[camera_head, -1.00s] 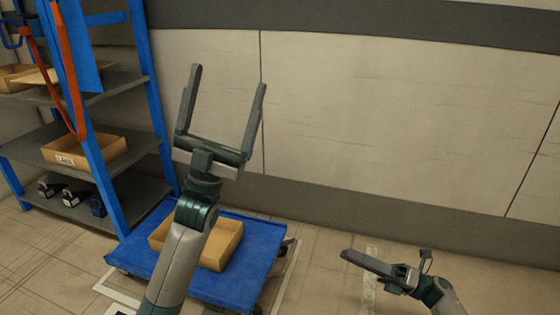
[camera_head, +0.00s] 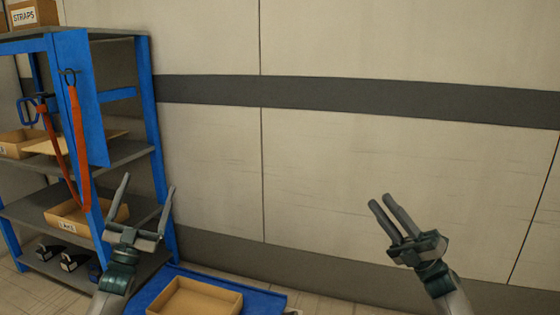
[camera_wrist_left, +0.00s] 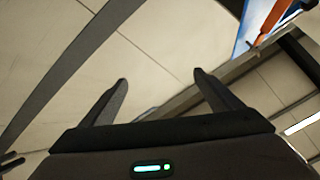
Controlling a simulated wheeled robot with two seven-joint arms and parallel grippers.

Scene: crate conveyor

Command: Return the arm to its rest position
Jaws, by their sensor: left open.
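My left gripper (camera_head: 148,182) is in the lower left of the head view, in front of the blue-framed shelf. Its two fingers point up and stand wide apart with nothing between them. The left wrist view shows the same gripper (camera_wrist_left: 160,77) open and empty, with the wall behind it. My right gripper (camera_head: 380,200) is in the lower right of the head view, in front of the wall. Its fingers point up and to the left, seen at a slant, with a narrow gap and nothing between them.
A shelf (camera_head: 158,130) with blue posts stands at the left, holding boxes. Orange straps (camera_head: 80,140) hang on it. A blue cart (camera_head: 262,298) with an open cardboard box (camera_head: 232,298) stands at the bottom. The panelled wall (camera_head: 340,180) behind is bare.

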